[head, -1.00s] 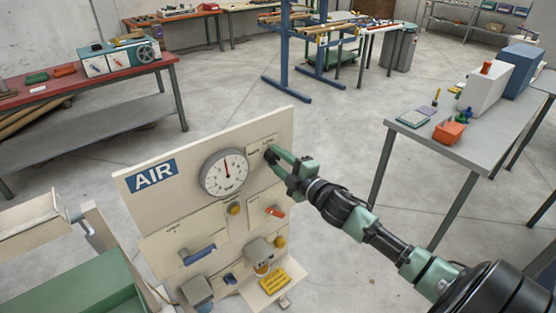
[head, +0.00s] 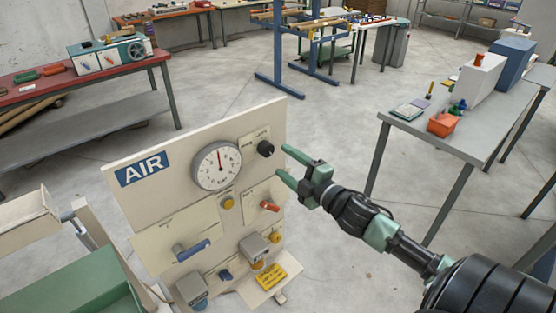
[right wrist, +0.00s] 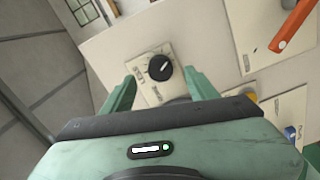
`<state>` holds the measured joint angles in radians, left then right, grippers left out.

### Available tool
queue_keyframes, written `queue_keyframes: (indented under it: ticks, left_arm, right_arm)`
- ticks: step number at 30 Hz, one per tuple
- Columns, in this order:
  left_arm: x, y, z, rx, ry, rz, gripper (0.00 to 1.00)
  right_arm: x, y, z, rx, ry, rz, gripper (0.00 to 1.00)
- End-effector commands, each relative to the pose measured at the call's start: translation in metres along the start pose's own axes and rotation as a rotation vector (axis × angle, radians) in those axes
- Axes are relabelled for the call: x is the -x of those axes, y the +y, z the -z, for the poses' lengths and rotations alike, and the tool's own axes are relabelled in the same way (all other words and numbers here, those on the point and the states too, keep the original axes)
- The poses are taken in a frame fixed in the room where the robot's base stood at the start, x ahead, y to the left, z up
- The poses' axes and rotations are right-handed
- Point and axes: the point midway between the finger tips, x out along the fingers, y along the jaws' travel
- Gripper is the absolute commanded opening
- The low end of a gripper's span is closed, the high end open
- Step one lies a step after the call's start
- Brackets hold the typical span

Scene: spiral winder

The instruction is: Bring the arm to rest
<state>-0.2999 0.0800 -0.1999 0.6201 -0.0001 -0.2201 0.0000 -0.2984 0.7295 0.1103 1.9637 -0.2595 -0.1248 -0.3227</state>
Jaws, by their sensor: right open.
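My right gripper (head: 283,162) is open and empty, just to the right of the AIR panel (head: 125,205) in the head view. Its two green fingers point at the panel's right edge. The black knob (head: 265,149) sits at the panel's upper right, apart from the fingers. In the right wrist view the knob (right wrist: 160,68) shows beyond and between the open fingers (right wrist: 160,92), with its white pointer line visible. My left gripper is not in view.
The panel also carries a round gauge (head: 217,166), a red-handled valve (head: 269,206), a blue handle (head: 192,250) and a yellow tag (head: 271,277). A grey table (head: 440,140) stands to the right with an orange bin (head: 442,124). Open floor lies between panel and table.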

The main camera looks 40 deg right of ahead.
Motion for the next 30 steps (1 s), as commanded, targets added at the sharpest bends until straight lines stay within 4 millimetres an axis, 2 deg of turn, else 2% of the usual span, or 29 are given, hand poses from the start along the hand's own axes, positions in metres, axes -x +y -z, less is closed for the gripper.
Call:
queue_keyframes:
  ticks: [6,23,26,29,30]
  left_arm:
    - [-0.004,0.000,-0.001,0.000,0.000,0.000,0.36]
    - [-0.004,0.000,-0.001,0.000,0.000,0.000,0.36]
    - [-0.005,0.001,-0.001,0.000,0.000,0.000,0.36]
    - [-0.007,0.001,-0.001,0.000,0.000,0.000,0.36]
    - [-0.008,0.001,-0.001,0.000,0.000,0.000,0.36]
  right_arm:
    - [0.015,0.000,0.000,0.000,0.001,0.000,0.59]
    - [0.015,0.000,-0.001,-0.002,-0.001,0.001,0.59]
    - [0.015,-0.014,-0.011,-0.026,-0.026,0.019,0.59]
    - [0.018,-0.052,-0.037,-0.089,-0.091,0.068,0.59]
    - [0.021,-0.074,-0.050,-0.125,-0.128,0.096,0.59]
